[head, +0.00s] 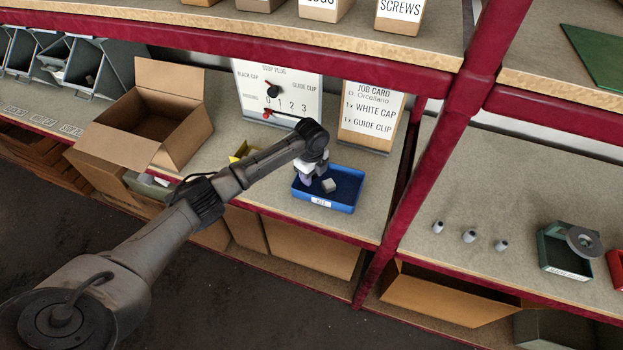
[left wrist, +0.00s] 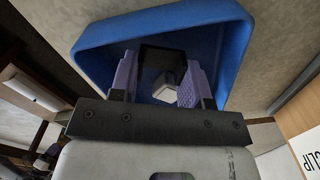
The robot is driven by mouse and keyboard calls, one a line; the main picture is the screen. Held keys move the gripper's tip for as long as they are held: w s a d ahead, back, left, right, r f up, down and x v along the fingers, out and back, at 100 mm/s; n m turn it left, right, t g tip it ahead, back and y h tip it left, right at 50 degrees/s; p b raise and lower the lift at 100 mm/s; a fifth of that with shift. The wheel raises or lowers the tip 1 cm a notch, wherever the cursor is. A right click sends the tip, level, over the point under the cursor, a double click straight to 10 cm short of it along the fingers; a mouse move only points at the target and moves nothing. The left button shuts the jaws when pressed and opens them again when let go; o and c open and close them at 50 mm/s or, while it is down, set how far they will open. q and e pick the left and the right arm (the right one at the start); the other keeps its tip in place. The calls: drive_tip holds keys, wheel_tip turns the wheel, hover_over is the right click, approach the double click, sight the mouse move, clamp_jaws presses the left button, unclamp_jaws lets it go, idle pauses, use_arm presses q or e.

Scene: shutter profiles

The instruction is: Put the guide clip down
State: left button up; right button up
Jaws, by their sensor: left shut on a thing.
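My left gripper (head: 309,177) reaches down over the left part of the blue tray (head: 338,203) on the shelf. In the left wrist view its two lilac pads (left wrist: 160,72) are shut on a dark, flat piece, the guide clip (left wrist: 162,56). Past it the blue tray (left wrist: 232,50) fills the view. A pale grey-white block-like piece (head: 328,185) lies in the tray, apart from the gripper. It also shows between the pads in the left wrist view (left wrist: 164,91). In the head view the clip is too small to make out. My right gripper is not in view.
The job card (head: 371,112) and a white sign board (head: 279,92) stand behind the tray. An open cardboard box (head: 150,125) is to the left. A red upright (head: 433,150) stands to the right, with several small grey cylinders (head: 469,236) beyond it.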

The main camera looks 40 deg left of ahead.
use_arm(q)
drive_tip(key=shift+f, duration=0.95)
drive_tip(key=o, duration=0.9)
drive_tip(key=shift+f, duration=0.1)
drive_tip(key=shift+r, duration=0.5)
wheel_tip(320, 180, up, 11)
drive_tip(key=shift+r+p, duration=0.2)
drive_tip(key=shift+p, duration=1)
